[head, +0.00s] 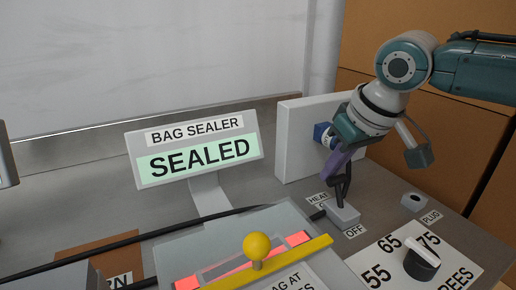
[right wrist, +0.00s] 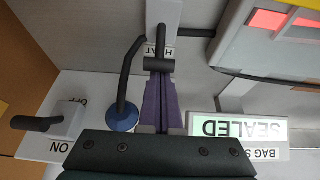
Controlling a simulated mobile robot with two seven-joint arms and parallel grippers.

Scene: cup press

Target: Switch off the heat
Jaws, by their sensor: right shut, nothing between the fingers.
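The heat switch (head: 341,213) is a small grey box on the table, with a HEAT label behind it and an OFF label at its front right. In the right wrist view, the shut fingers (right wrist: 159,65) lie by the HEAT label, below the grey switch box (right wrist: 165,14). My left gripper is not in view.
A bag sealer with glowing red bars and a yellow-knobbed bar (head: 257,246) stands front centre, with its SEALED sign (head: 199,158) behind. A white panel (head: 296,140) is close behind my right gripper. A black dial (head: 421,264) and plug block (head: 413,202) are on the right.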

